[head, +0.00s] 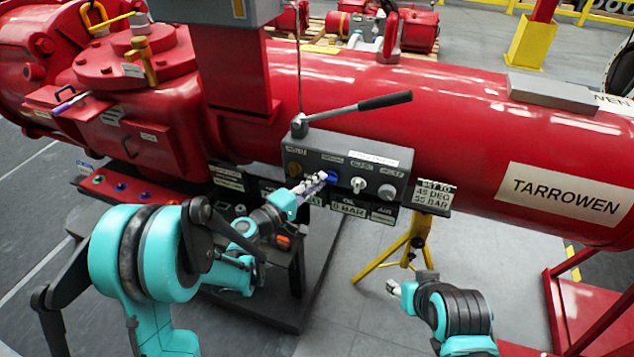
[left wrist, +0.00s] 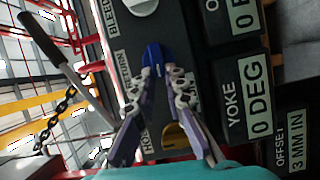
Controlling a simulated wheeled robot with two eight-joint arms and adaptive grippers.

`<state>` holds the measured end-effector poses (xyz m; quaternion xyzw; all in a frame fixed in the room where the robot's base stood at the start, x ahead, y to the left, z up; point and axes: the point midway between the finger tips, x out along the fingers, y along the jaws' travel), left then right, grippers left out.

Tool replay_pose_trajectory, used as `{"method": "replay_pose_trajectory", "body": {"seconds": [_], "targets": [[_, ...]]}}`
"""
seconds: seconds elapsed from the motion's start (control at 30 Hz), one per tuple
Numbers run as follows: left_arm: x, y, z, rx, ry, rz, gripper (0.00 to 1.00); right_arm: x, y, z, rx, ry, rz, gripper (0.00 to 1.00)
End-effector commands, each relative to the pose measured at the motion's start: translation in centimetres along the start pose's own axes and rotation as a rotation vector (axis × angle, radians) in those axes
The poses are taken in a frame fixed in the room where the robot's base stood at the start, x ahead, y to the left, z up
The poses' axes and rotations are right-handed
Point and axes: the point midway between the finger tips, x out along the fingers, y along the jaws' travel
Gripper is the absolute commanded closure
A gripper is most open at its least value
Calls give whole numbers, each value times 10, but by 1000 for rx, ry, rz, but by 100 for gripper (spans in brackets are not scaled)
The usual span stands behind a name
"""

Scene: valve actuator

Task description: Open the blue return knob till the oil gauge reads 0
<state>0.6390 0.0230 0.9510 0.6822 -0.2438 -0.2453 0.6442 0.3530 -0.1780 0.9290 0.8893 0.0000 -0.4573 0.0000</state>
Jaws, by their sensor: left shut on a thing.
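The blue return knob (head: 332,177) is on the front of the grey control box (head: 306,147). It also shows in the left wrist view (left wrist: 153,58), with a finger on either side. My left gripper (head: 318,182) is shut on it. A small display (head: 347,210) under the box appears to read 0 BAR; its small upper label is hard to read. In the left wrist view, a partly cut-off display (left wrist: 246,16) starts with what looks like 0. My right gripper (head: 393,287) is low and away from the box; its fingers are too small to judge.
A yellow knob (left wrist: 174,138) and pale knobs (head: 358,185) sit beside the blue one. A black-handled lever (head: 385,101) rises from the box. The yoke display (left wrist: 262,122) reads 0 DEG.

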Motion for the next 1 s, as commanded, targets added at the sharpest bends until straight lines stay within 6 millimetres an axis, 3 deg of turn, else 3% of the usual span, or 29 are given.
{"method": "replay_pose_trajectory", "body": {"seconds": [0.17, 0.2, 0.27, 0.67, 1.0], "targets": [[0, 0, 0, 2, 0, -1, 100, 0, 0, 0, 0, 0, 0, 56], [0, 0, 0, 2, 0, -1, 80, 0, 0, 0, 0, 0, 0, 56], [0, 0, 0, 2, 0, -1, 67, 0, 0, 0, 0, 0, 0, 56], [-8, 0, 0, 2, 1, -1, 67, 0, 0, 0, 0, 0, 0, 56], [-76, 0, -2, 2, 5, -1, 67, 0, 0, 0, 0, 0, 0, 56]]}}
